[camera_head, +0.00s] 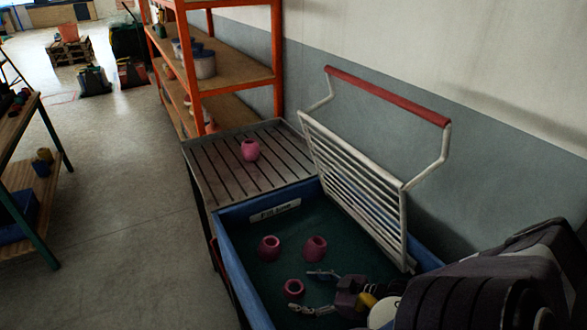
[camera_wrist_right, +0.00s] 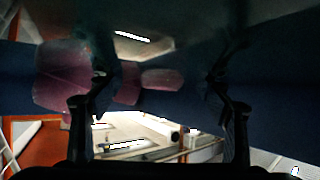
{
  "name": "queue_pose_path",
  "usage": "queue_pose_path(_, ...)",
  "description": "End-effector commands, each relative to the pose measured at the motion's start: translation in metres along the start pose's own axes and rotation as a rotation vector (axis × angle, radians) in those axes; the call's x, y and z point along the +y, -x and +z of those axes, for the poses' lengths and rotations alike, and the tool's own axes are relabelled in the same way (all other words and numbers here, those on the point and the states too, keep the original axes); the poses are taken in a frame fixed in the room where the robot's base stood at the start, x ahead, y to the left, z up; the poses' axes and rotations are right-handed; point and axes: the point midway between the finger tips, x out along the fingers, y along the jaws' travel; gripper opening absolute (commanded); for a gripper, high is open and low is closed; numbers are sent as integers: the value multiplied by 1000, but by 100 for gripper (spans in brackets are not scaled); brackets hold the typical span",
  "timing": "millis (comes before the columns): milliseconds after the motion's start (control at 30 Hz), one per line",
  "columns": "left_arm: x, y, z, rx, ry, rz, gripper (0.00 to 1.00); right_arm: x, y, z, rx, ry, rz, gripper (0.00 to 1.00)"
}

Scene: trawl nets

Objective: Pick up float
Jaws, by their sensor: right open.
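Three pink floats sit in the dark green basin of a blue tank (camera_head: 233,262): the left one (camera_head: 270,247), the right one (camera_head: 315,247) and the nearest one (camera_head: 293,288). A fourth pink float (camera_head: 250,149) stands on the slatted rack. My right gripper (camera_head: 309,291) is open and low over the basin, its fingertips pointing left, with the nearest float just beyond them. In the right wrist view the open fingers (camera_wrist_right: 158,80) have pink shapes between them (camera_wrist_right: 162,79) and a larger pink float (camera_wrist_right: 65,75) outside the left finger. My left gripper is out of view.
A white barred grate (camera_head: 355,190) with a red handle (camera_head: 385,95) stands upright along the tank's wall side. The slatted rack (camera_head: 215,170) adjoins the tank's far end. Orange shelving (camera_head: 280,60) stands behind. The floor at left is clear up to a workbench (camera_head: 20,140).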

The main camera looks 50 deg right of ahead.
Motion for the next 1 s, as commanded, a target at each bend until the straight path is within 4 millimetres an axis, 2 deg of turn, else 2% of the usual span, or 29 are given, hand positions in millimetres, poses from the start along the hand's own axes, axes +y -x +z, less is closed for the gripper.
queue_pose_path(333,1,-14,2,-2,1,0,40,-4,-40,8,4,1,1,72)
queue_pose_path(700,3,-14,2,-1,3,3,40,-4,-47,8,0,1,-1,72)
queue_pose_path(767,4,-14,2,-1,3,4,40,-4,-47,8,0,1,-1,67)
queue_pose_path(1000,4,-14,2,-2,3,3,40,-4,-47,8,0,1,0,41)
